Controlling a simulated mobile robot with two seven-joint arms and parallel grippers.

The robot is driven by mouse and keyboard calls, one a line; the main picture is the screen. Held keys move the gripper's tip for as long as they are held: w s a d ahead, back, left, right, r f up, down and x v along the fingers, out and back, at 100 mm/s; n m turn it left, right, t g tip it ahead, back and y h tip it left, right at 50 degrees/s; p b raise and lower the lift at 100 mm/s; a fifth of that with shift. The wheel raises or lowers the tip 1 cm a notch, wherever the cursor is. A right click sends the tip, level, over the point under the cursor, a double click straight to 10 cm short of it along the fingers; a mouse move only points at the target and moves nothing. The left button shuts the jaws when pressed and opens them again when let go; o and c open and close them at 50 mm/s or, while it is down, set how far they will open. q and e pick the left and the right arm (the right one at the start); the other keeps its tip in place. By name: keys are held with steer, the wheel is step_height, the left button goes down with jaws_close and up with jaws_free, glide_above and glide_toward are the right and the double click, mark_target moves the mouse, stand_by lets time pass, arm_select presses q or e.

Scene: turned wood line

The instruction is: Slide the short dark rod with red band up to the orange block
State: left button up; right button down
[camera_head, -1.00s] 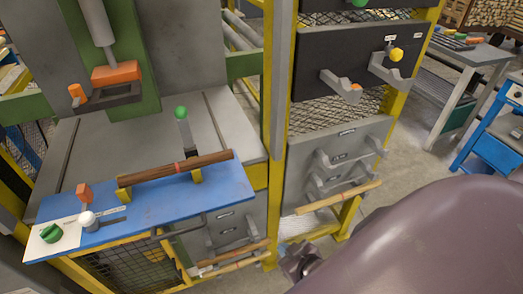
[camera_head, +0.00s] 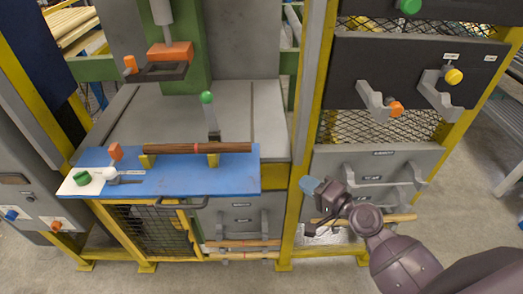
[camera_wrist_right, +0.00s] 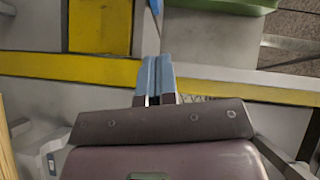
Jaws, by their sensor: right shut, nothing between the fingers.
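The dark brown rod with a red band (camera_head: 172,148) lies across two yellow supports on a blue board (camera_head: 225,182). The orange block (camera_head: 115,152) stands left of the rod's left end, with a gap between them. My right gripper (camera_head: 309,185) is right of the blue board, apart from the rod, its blue fingers shut and empty. In the right wrist view the shut fingers (camera_wrist_right: 158,75) point at a yellow beam (camera_wrist_right: 210,82); neither rod nor block shows there. My left gripper is not in view.
A green-knobbed lever (camera_head: 207,98) stands behind the rod. A white knob (camera_head: 109,174) and a green knob (camera_head: 82,179) sit at the board's left. A yellow post (camera_head: 292,215) rises beside my right gripper.

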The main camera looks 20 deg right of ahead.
mark_target(226, 149)
steer(key=w+a+r+m+y+p, duration=0.1)
steer(key=w+a+r+p, duration=0.2)
steer(key=w+a, duration=0.5)
steer(key=w, duration=0.3)
steer(key=shift+w+a+r+m+t, duration=0.3)
steer(key=shift+w+a+m+t, duration=0.1)
steer(key=shift+w+a, duration=0.1)
steer(key=shift+a, duration=0.25)
steer(key=a, duration=0.2)
steer(key=w+a, duration=0.1)
steer(key=a, duration=0.1)
steer(key=w+a, duration=0.1)
steer(key=a, duration=0.2)
steer(key=shift+a, duration=0.1)
